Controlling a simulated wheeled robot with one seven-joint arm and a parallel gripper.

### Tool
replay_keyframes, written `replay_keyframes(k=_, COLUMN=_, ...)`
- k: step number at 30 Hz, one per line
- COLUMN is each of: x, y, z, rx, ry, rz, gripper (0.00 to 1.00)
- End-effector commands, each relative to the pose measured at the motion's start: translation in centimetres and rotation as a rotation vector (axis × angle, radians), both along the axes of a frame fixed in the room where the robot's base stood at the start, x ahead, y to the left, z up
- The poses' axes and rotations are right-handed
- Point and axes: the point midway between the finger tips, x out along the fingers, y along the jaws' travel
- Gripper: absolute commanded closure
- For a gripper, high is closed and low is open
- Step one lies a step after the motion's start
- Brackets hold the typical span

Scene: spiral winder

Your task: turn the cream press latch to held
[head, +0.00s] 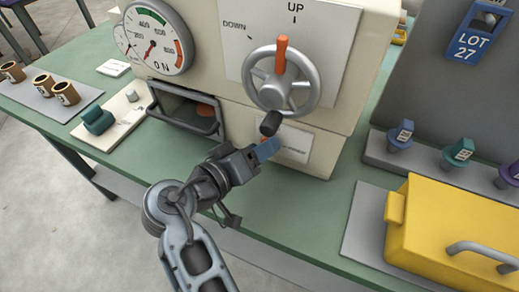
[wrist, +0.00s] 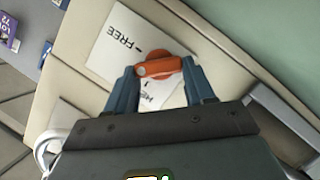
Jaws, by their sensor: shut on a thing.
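The cream press (head: 235,50) stands on the green bench in the head view. Its orange latch (wrist: 158,67) shows in the wrist view, on a white label plate (wrist: 118,45) marked FREE and, partly covered, what looks like HELD. My gripper (wrist: 160,74) has its two blue fingers on either side of the latch, shut on it. The latch bar lies across the gap between the fingers; which mark it points to I cannot tell. In the head view my gripper (head: 268,149) is at the press's lower front, below the handwheel, and hides most of the latch.
A grey handwheel (head: 283,78) with an orange spoke mark and a dark knob is just above my gripper. An open drawer-like bay (head: 187,110) is to the left. A yellow case (head: 450,230) stands on the right. Bare green bench lies in front of the press.

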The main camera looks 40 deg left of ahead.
Motion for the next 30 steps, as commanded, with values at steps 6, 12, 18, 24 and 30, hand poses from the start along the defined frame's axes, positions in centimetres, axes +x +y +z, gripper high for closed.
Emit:
replay_keyframes(k=6, x=-0.03, y=0.22, z=-0.35, rx=-0.202, ry=-0.049, rz=0.000, gripper=0.77)
replay_keyframes(k=12, x=-0.09, y=0.39, z=-0.60, rx=-0.385, ry=-0.092, rz=0.000, gripper=0.77)
replay_keyframes(k=18, x=-0.11, y=0.44, z=-0.83, rx=-0.549, ry=-0.132, rz=0.001, gripper=0.77)
replay_keyframes(k=24, x=-0.12, y=0.44, z=-1.03, rx=-0.676, ry=-0.161, rz=0.001, gripper=0.77)
replay_keyframes(k=30, x=-0.16, y=0.49, z=-1.12, rx=-0.754, ry=-0.180, rz=0.002, gripper=0.77)
